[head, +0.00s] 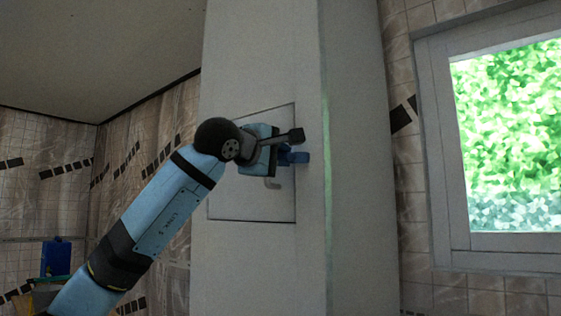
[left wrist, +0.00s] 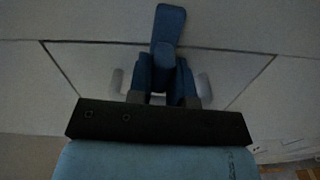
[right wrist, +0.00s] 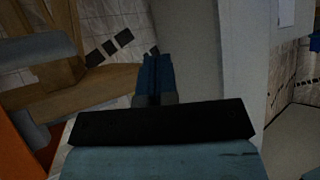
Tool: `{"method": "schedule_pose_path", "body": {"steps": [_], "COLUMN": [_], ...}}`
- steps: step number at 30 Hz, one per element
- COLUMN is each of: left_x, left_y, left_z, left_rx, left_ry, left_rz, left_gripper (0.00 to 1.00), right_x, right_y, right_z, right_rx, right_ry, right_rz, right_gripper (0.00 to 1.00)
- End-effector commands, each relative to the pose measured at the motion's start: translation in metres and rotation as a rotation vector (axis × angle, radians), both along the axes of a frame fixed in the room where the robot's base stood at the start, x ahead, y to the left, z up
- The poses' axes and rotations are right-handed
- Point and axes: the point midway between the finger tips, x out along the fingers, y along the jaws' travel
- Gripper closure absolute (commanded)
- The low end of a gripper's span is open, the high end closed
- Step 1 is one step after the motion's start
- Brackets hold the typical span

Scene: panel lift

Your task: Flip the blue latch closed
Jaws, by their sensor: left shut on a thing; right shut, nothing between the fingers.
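The blue latch (head: 302,157) is at the right edge of a pale square panel (head: 235,200) set in a pale column. In the left wrist view the latch (left wrist: 168,28) extends past my fingertips and across the panel's edge line. My left gripper (head: 284,158) is shut on the latch; its fingers also show in the left wrist view (left wrist: 164,78), one on each side of it. The fingers hide part of the latch. My right gripper (right wrist: 155,75) shows only in the right wrist view, shut and empty, away from the panel.
A grey handle (head: 273,183) stands out from the panel below my left gripper; two handle parts flank the fingers in the left wrist view. A window (head: 510,140) is at the right. Wooden furniture (right wrist: 90,88) is left of my right gripper. A blue object (head: 56,258) stands at lower left.

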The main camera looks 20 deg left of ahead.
Motion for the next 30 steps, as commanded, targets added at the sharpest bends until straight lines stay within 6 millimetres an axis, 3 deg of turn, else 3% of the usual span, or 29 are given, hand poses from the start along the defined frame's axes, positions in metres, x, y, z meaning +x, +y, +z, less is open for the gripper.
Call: {"method": "schedule_pose_path", "body": {"steps": [9, 23, 24, 25, 30], "left_x": [-0.0001, 0.0002, 0.0001, 0.0002, 0.0001], "left_y": [-0.0002, -0.0002, -0.0001, -0.0002, -0.0001], "left_z": [-0.0054, -0.0051, -0.0051, -0.0051, -0.0051], "left_rx": [-0.106, -0.123, -0.123, -0.123, -0.122], "left_ry": [0.039, 0.046, 0.046, 0.046, 0.045], "left_rz": [0.000, 0.000, 0.000, 0.000, 0.000], "left_gripper": [1.00, 1.00, 0.76, 0.70, 0.70], "right_x": [0.0031, 0.0035, 0.0033, 0.0032, 0.0029], "right_y": [0.0016, 0.0020, 0.0021, 0.0021, 0.0021], "right_z": [-0.0042, -0.0052, -0.0056, -0.0059, -0.0069], "right_rx": [0.012, 0.014, 0.014, 0.014, 0.013], "right_ry": [0.000, 0.003, 0.003, 0.003, 0.005], "right_rz": [-0.006, -0.007, -0.007, -0.007, -0.007], "right_gripper": [1.00, 1.00, 1.00, 1.00, 1.00]}}
